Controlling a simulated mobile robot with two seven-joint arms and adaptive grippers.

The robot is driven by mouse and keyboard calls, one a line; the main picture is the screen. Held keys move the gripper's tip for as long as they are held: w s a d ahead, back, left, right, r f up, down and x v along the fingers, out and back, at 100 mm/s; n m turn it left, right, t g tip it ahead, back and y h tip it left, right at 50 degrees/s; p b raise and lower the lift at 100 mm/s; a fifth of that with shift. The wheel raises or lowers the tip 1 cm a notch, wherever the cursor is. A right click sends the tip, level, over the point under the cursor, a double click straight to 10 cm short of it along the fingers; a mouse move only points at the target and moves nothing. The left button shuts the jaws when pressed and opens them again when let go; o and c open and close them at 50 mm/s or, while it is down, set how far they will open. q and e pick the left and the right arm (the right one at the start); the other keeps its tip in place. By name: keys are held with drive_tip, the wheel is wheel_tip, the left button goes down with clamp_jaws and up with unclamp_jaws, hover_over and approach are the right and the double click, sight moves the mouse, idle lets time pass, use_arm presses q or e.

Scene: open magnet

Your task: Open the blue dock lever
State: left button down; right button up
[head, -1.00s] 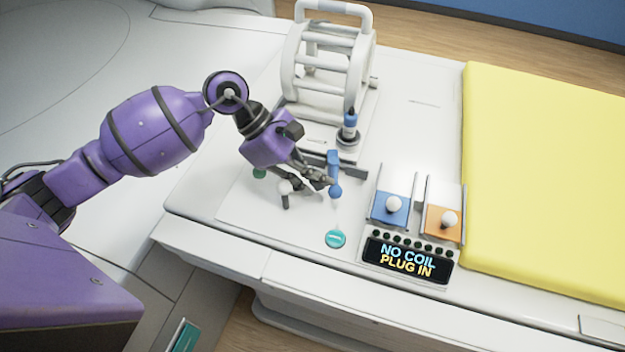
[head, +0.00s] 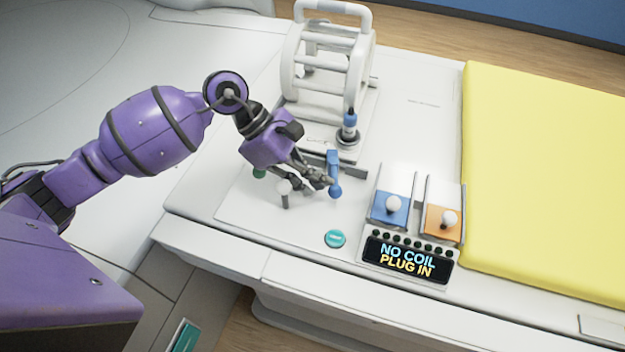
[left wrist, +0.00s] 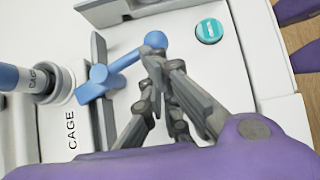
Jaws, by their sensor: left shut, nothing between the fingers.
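The blue dock lever (head: 333,170) stands at the foot of the white cage, with a round blue ball at its end. In the left wrist view the lever (left wrist: 122,66) runs from a blue pivot up to the ball (left wrist: 155,40). My left gripper (head: 326,181) is shut and empty, with its fingertips close beside the ball end of the lever. In the left wrist view the fingertips (left wrist: 154,60) are just below the ball; I cannot tell whether they touch it. My right gripper is not in view.
The white cage (head: 330,60) stands behind, with a blue-topped plug (head: 349,125) beside it. Blue (head: 390,210) and orange (head: 443,223) sliders, a teal button (head: 335,239) and a "NO COIL PLUG IN" display (head: 407,259) lie right and in front.

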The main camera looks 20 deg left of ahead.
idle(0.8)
use_arm(q)
drive_tip(key=v, duration=1.2)
